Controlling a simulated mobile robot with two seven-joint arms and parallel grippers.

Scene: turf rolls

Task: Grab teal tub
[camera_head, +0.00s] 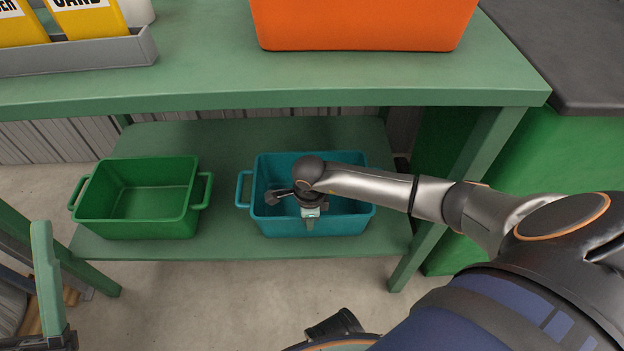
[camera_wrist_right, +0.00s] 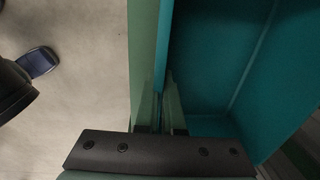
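The teal tub (camera_head: 265,180) stands on the lower green shelf, with a side handle on its left. My right gripper (camera_head: 310,222) reaches down at the tub's front wall. In the right wrist view, its pale green fingers (camera_wrist_right: 162,108) lie close together on either side of the tub's wall (camera_wrist_right: 163,45), one inside and one outside, and look shut on it. The tub's inside (camera_wrist_right: 215,65) looks empty where it shows; my arm hides part of it. One pale green finger of my left gripper (camera_head: 47,280) shows at the lower left, away from the tub; its opening cannot be judged.
An empty green tub (camera_head: 145,205) stands left on the same lower shelf (camera_head: 225,225). Above, the green bench top (camera_head: 200,75) carries an orange bin (camera_head: 365,22) and a grey tray (camera_head: 95,57) with yellow packages. Bench legs flank the shelf. Concrete floor lies in front.

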